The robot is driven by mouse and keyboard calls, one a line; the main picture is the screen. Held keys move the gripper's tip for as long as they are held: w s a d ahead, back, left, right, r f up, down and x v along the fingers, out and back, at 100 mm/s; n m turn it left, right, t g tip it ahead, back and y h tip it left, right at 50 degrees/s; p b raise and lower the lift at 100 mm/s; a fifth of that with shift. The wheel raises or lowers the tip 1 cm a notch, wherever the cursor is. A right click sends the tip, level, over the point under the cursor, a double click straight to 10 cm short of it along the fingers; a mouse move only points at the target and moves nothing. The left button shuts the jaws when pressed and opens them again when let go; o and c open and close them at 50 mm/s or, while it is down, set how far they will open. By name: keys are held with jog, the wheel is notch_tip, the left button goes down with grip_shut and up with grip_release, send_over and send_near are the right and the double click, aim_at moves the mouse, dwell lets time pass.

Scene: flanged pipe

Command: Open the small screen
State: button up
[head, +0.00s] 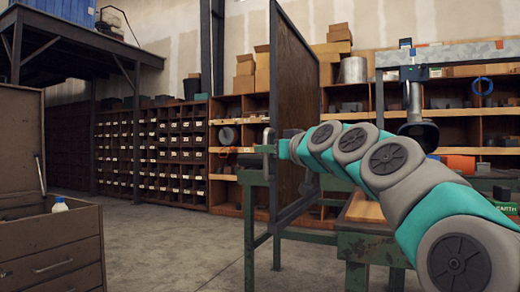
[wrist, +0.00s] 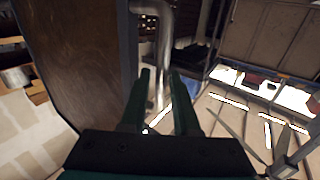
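The small screen looks like the tall brown panel in a dark frame (head: 292,90), standing upright at centre in the head view. It fills the left of the wrist view (wrist: 75,60). A curved grey metal handle (wrist: 163,45) stands off its edge in the wrist view; it shows small in the head view (head: 267,137). My gripper (wrist: 160,78) has two dark green fingers spread apart, with the handle's lower part seen between them. I cannot tell whether they touch it. In the head view my gripper is small and partly hidden by the panel and arm.
A green metal table (head: 365,245) stands behind and below my arm. A brown cabinet (head: 50,250) with a bottle (head: 59,205) is at the left. Shelves with boxes (head: 245,75) line the back. The floor (head: 170,240) between cabinet and panel is clear.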

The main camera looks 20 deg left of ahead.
jog(key=x, duration=0.4)
grip_shut()
dwell(0.4)
dwell(1.1)
